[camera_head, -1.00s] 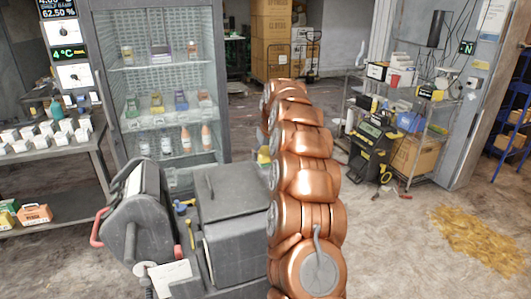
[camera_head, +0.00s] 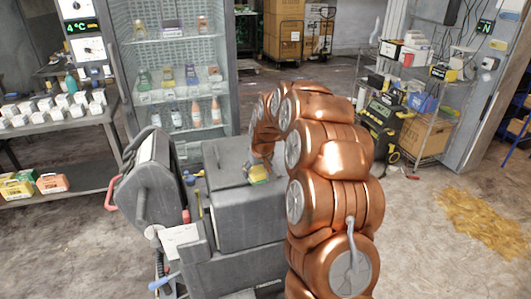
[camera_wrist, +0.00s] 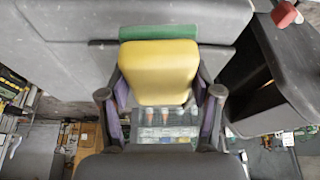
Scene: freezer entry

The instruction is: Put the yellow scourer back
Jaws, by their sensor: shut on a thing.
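The yellow scourer (camera_wrist: 158,72) has a green layer along its far edge. My gripper (camera_wrist: 160,94) is shut on it, with a finger on each side in the wrist view. In the head view the scourer (camera_head: 259,174) hangs below my gripper, in front of or over the grey lidded box of a cart (camera_head: 230,212). I cannot tell whether it touches the cart. Grey cart surfaces (camera_wrist: 75,25) lie behind the scourer in the wrist view. My copper arm hides part of the cart's right side.
A grey bin-like part with a red handle (camera_head: 112,192) stands at the cart's left. A glass-door fridge (camera_head: 175,70) holds bottles behind. A shelf table (camera_head: 55,130) with white boxes is at left. Yellow grain (camera_head: 480,222) lies on the floor at right.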

